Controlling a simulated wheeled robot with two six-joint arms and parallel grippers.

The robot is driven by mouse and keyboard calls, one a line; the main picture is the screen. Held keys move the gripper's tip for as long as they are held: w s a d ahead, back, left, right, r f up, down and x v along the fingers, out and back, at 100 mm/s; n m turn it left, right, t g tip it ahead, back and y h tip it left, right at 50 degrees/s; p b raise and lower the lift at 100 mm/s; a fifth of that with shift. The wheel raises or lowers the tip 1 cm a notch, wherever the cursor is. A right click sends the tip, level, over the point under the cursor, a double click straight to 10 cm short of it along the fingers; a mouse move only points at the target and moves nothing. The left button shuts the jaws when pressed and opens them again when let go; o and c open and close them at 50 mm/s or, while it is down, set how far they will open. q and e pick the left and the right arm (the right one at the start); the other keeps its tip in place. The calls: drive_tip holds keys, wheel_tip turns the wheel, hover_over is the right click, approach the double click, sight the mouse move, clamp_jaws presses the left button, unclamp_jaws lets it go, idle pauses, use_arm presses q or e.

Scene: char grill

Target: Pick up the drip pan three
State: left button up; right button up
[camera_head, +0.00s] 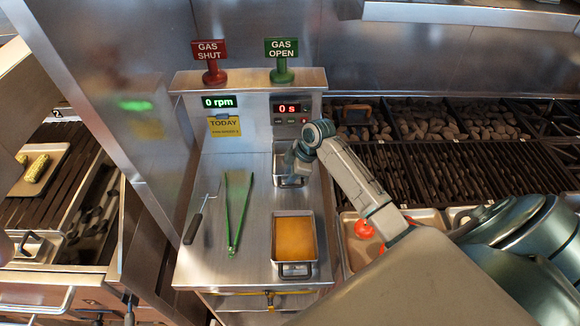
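A small metal pan (279,162) sits at the back of the steel counter, under the display panel. My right gripper (292,172) reaches down over this pan from the right and hides part of it. I cannot tell whether its fingers are open or touching the pan. A second metal pan (294,213) with a dark handle and an orange-brown filling stands nearer the front of the counter. No number shows on either pan, so I cannot tell which is drip pan three. My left gripper is not in view.
Green tongs (238,212) and a dark-handled tool (195,226) lie on the counter (255,270). A grill with coals (430,122) and trays, one with tomatoes (364,229), is at right. A steel partition (110,100) stands at left. Red and green gas signs stand behind.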

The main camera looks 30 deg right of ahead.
clamp_jaws()
drive_tip(key=shift+r, duration=0.1)
